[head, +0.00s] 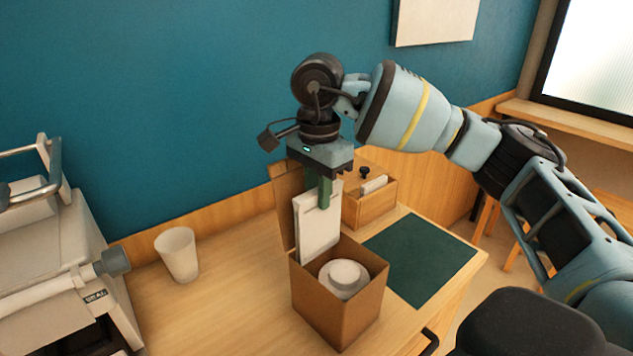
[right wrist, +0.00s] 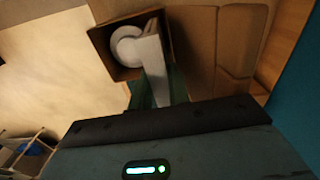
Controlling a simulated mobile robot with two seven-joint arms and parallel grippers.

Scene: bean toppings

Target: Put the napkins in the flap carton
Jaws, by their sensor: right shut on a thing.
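My right gripper (head: 324,192) is shut on the white, flat, upright napkins (head: 316,228). It holds them over the back part of the open flap carton (head: 338,312), a brown box on the counter. The lower end of the napkins is at the carton's back rim; how far in it reaches, I cannot tell. A white round item (head: 343,276) sits inside the carton. In the right wrist view the napkins (right wrist: 155,68) extend toward the carton (right wrist: 104,58), beside the round item (right wrist: 127,45). My left gripper is not in view.
A raised brown flap (head: 286,195) stands behind the napkins. A wooden box (head: 370,208) with a black knob is at the back. A dark green mat (head: 420,258) lies to the right, a white cup (head: 177,254) to the left. A grey machine (head: 50,250) fills the far left.

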